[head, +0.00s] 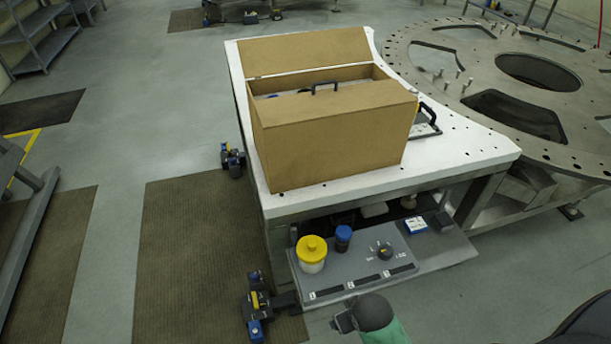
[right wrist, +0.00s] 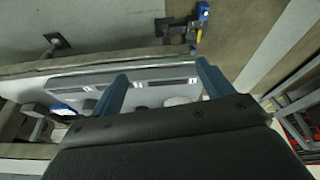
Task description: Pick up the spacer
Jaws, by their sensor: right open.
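A small dark round piece (head: 384,251), possibly the spacer, sits on the grey mat (head: 325,268) on the low shelf; its exact shape is too small to tell. My right gripper (head: 343,322) is at the bottom of the head view, in front of the shelf's front edge and apart from the piece. The right wrist view shows its two blue-grey fingers (right wrist: 163,88) spread apart with nothing held. The shelf's labelled front strip shows beyond them. I cannot make out the dark piece in that view. My left gripper is not in view.
A yellow-lidded white jar (head: 312,254) and a blue-capped dark container (head: 343,238) stand left of the dark piece. A small blue-and-white box (head: 415,225) lies to its right. The white tabletop (head: 455,155) overhangs behind, carrying a large cardboard box (head: 335,130).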

